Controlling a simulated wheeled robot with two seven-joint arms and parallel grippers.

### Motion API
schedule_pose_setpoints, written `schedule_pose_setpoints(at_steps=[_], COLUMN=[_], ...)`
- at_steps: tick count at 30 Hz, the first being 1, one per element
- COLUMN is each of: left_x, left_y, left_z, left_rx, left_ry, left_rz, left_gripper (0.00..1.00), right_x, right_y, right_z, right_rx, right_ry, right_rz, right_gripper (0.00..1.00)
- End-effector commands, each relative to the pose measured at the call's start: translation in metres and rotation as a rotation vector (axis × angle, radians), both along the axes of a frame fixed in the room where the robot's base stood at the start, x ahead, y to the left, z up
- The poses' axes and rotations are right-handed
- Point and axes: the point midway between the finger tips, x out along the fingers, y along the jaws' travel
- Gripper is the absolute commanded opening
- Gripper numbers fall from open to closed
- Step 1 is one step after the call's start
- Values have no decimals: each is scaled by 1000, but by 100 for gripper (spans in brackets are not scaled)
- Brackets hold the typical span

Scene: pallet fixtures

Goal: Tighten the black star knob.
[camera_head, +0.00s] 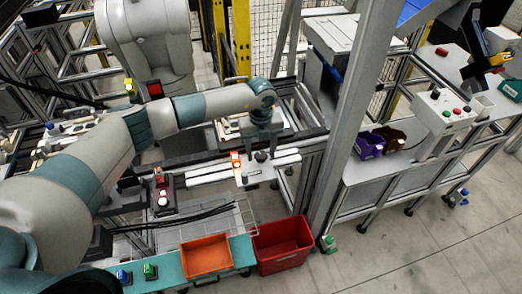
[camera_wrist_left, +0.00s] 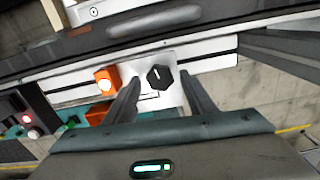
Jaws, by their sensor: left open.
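The black star knob (camera_wrist_left: 160,77) sits on a white plate (camera_wrist_left: 170,100) in the left wrist view. A pale line marks its top face. In the head view the knob (camera_head: 261,156) shows small and dark, just below my left gripper (camera_head: 262,146). The left wrist view shows the left gripper (camera_wrist_left: 160,90) open, one finger to each side of the knob, with gaps between the fingers and the knob. I cannot tell how far above the knob the fingertips are. My right gripper is in neither view.
An orange block with a lit lamp (camera_head: 235,160) stands just left of the knob. A push-button box (camera_head: 163,195) is further left. An orange tray (camera_head: 206,256) and a red bin (camera_head: 283,244) stand in front. A grey post (camera_head: 349,120) rises to the right.

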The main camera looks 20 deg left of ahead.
Motion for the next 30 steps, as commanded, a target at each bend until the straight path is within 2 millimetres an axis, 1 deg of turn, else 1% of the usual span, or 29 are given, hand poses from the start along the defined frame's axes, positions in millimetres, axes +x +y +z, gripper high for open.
schedule_pose_setpoints(at_steps=[2, 3, 5, 6, 7, 14, 20, 26, 30], left_x=[0, 0, 0, 0, 0, 0, 0, 1, 1], left_y=[0, 0, 0, 0, 0, 0, 0, 0, 0], left_z=[0, 0, 0, 0, 0, 0, -1, -3, -5], left_rx=[0, 0, 0, 0, 0, -1, -1, 0, -1], left_ry=[0, 0, 0, 0, 0, 0, -2, -2, -3], left_rz=[0, 0, 0, 0, 0, -6, -44, -137, -236], left_gripper=[50, 41, 27, 17, 10, 9, 9, 9, 9], right_x=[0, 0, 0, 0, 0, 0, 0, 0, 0], right_y=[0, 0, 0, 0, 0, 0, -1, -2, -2], right_z=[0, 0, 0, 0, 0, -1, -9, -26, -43], right_rx=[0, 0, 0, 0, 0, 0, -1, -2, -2], right_ry=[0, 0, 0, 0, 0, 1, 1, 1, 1], right_rz=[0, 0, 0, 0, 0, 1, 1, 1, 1], right_gripper=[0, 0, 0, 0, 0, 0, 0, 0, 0])
